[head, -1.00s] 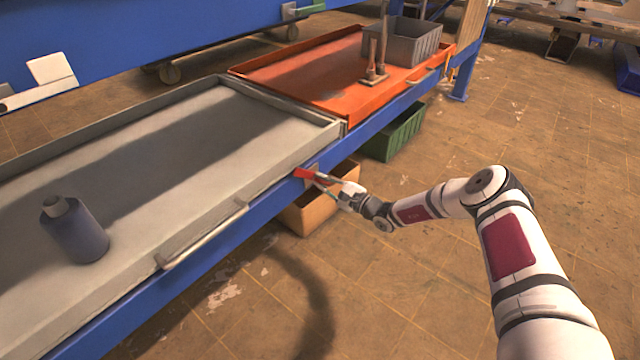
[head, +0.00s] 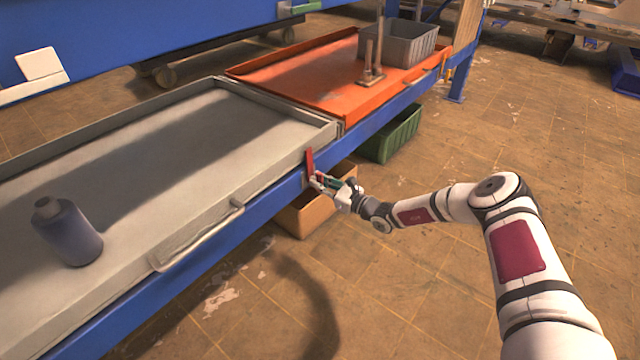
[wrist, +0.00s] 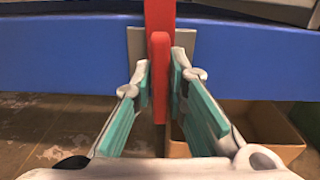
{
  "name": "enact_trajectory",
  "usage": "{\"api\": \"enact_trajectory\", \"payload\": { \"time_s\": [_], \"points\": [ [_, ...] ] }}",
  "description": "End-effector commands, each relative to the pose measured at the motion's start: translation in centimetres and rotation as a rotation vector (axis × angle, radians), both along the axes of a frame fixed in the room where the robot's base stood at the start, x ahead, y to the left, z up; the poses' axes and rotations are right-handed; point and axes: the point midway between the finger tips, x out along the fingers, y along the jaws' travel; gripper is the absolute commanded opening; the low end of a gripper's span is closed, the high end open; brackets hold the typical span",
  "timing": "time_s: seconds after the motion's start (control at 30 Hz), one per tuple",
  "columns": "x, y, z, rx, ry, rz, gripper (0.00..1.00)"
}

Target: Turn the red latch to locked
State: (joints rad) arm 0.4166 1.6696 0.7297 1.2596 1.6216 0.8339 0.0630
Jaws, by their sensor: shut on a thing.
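The red latch (head: 309,161) is on the blue front rail below the grey tray's right corner and stands roughly upright. In the wrist view the red latch (wrist: 160,20) runs vertically in front of a grey plate (wrist: 136,48), with a rounded red part nearer me. My gripper (head: 318,181) is at the latch's lower part. In the wrist view my gripper (wrist: 161,78) has its teal-padded fingers on both sides of the red part, shut on it. The fingertips hide some of the plate.
A grey tray (head: 150,190) with a dark bottle (head: 72,235) and a front handle (head: 200,238) lies left. An orange tray (head: 300,80) lies beyond. A cardboard box (head: 300,215) and green bin (head: 395,138) are below the rail.

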Motion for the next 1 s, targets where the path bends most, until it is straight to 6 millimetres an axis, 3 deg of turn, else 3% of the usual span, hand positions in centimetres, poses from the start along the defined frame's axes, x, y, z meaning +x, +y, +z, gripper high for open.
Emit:
{"api": "enact_trajectory", "payload": {
  "time_s": [0.63,0.67,0.73,1.0],
  "points": [
    [0.11,-0.24,-0.13,0.029,0.043,-0.005,0.00],
    [0.11,-0.24,-0.13,0.029,0.043,-0.005,0.16],
    [0.11,-0.25,-0.13,0.029,0.043,-0.005,0.32],
    [0.10,-0.17,-0.07,0.030,0.041,-0.003,0.35]
  ]
}}
